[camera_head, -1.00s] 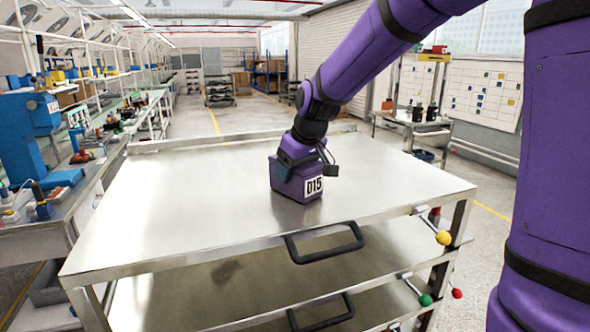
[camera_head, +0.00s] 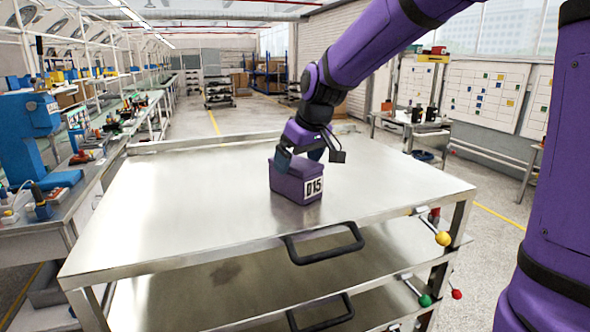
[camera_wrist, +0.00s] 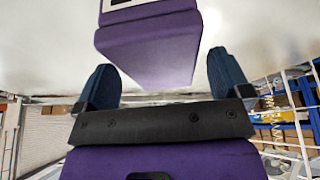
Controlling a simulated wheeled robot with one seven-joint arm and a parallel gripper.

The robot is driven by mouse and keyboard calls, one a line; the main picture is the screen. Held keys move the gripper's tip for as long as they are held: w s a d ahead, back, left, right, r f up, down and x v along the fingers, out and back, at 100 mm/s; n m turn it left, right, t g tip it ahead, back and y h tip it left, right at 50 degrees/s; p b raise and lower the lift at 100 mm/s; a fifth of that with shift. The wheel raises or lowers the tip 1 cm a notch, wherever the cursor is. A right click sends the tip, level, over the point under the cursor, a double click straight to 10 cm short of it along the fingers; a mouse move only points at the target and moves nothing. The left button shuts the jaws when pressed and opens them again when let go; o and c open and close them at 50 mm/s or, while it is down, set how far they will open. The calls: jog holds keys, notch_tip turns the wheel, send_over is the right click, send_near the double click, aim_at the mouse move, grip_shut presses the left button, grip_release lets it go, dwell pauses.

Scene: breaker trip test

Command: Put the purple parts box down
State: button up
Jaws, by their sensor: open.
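The purple parts box (camera_head: 297,181), with a white label reading D15, sits upright on the bare metal top of the cart (camera_head: 190,195). My gripper (camera_head: 302,152) is just above and behind the box, its jaws open, with a blue finger near the box's upper left edge. In the wrist view the box (camera_wrist: 150,48) lies beyond the two spread blue fingertips (camera_wrist: 160,75), and a gap shows between the box and each finger. The box's far side is hidden in the head view.
The cart top around the box is clear. Black handles (camera_head: 325,243) and coloured knobs, such as a yellow one (camera_head: 443,238), are at the cart's front and right. A cluttered workbench (camera_head: 45,225) stands at the left.

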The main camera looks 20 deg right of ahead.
jog(key=v, duration=0.8)
jog(key=shift+s+r, duration=0.15)
jog(key=shift+r, duration=0.05)
jog(key=shift+s+d+r, duration=0.1)
jog(key=shift+s+d, duration=0.05)
jog(key=shift+s, duration=0.15)
jog(key=s+d+f+m, duration=0.2)
jog(key=s, duration=1)
jog(key=s+d+f+m+t+h, duration=0.1)
jog(key=s+d+f+m, duration=0.1)
jog(key=s, duration=1.1)
jog(key=shift+d+f+m+h, duration=0.3)
jog(key=shift+d, duration=0.3)
